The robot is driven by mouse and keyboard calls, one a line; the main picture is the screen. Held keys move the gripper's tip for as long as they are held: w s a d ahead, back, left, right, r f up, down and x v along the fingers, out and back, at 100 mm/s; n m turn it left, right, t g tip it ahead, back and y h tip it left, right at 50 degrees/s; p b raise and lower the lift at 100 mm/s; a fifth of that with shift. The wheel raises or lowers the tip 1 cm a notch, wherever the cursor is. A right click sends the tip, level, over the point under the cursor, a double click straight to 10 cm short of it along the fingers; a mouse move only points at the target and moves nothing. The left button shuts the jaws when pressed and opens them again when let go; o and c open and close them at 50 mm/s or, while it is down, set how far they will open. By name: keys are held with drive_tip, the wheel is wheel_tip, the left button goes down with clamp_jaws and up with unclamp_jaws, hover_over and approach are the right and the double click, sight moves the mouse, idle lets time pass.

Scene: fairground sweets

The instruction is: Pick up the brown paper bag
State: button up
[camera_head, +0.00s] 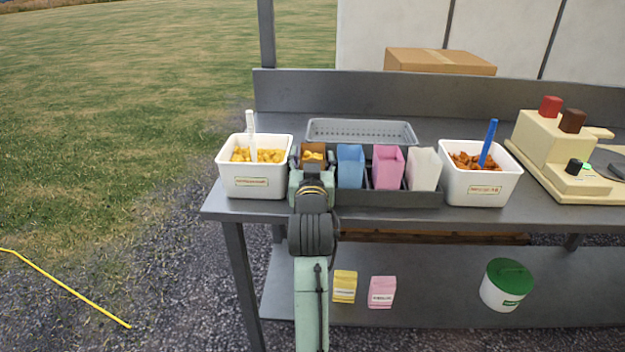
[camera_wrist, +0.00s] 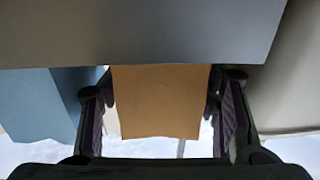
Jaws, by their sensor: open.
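In the wrist view the brown bag (camera_wrist: 160,95) shows as a flat brown face between the two dark fingers of my gripper (camera_wrist: 160,112). The fingers are apart, one on each side, and a thin gap shows at the left. I cannot tell whether the right finger touches it.
A blue bag (camera_head: 350,166) stands close on the right, then pink (camera_head: 387,167) and white (camera_head: 424,169) bags. White tubs stand left (camera_head: 258,190) and right (camera_head: 478,187), each with an upright handle. A grey perforated tray (camera_head: 360,131) lies behind.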

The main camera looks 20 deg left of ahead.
drive_tip(key=c, duration=0.7)
drive_tip(key=shift+o, duration=0.2)
